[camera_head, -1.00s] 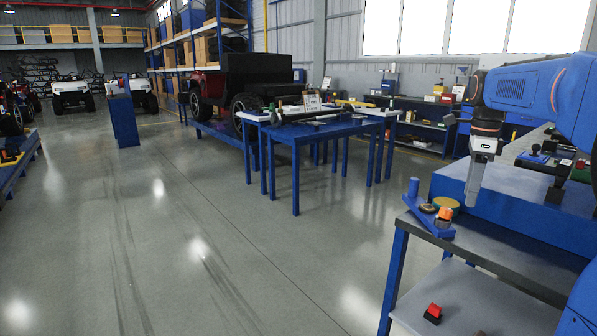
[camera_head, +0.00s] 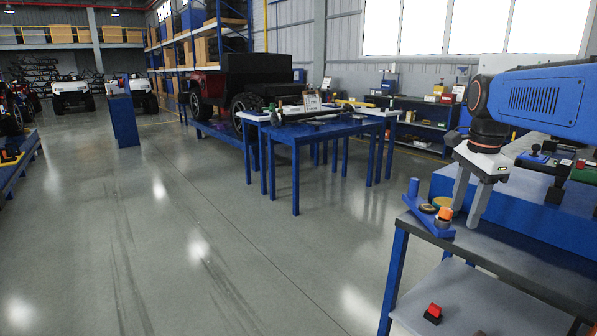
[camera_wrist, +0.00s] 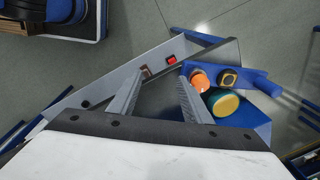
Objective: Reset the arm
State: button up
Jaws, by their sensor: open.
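My gripper (camera_head: 467,205) is at the right of the head view, fingers pointing down, open with nothing between them. It hangs above the near corner of a grey-topped blue workbench (camera_head: 490,255). A blue holder (camera_head: 431,222) on that corner carries an orange-topped part (camera_head: 444,217) and a round dark part, with a yellow-green round part beside it. In the wrist view the open fingers (camera_wrist: 160,95) show, with the orange part (camera_wrist: 199,80) just right of the right finger and the green-and-yellow part (camera_wrist: 223,102) beyond it.
A blue box-like body (camera_head: 520,205) stands on the bench behind my gripper. Blue tables (camera_head: 330,130) with parts and a dark red vehicle (camera_head: 235,88) stand farther back. The floor at left is open.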

jog(key=s+a+f+n+t, duration=0.1)
jog(key=s+a+f+n, duration=0.3)
jog(key=s+f+n, duration=0.4)
jog(key=s+a+f+n+t, duration=0.2)
jog(key=s+a+f+n, duration=0.3)
jog(key=s+f+n, duration=0.4)
jog(key=s, duration=0.4)
jog(key=shift+s+a+t, duration=0.25)
jog(key=shift+s+t, duration=0.05)
jog(key=shift+s, duration=0.1)
jog(key=shift+o, duration=0.4)
jog(key=shift+f, duration=0.1)
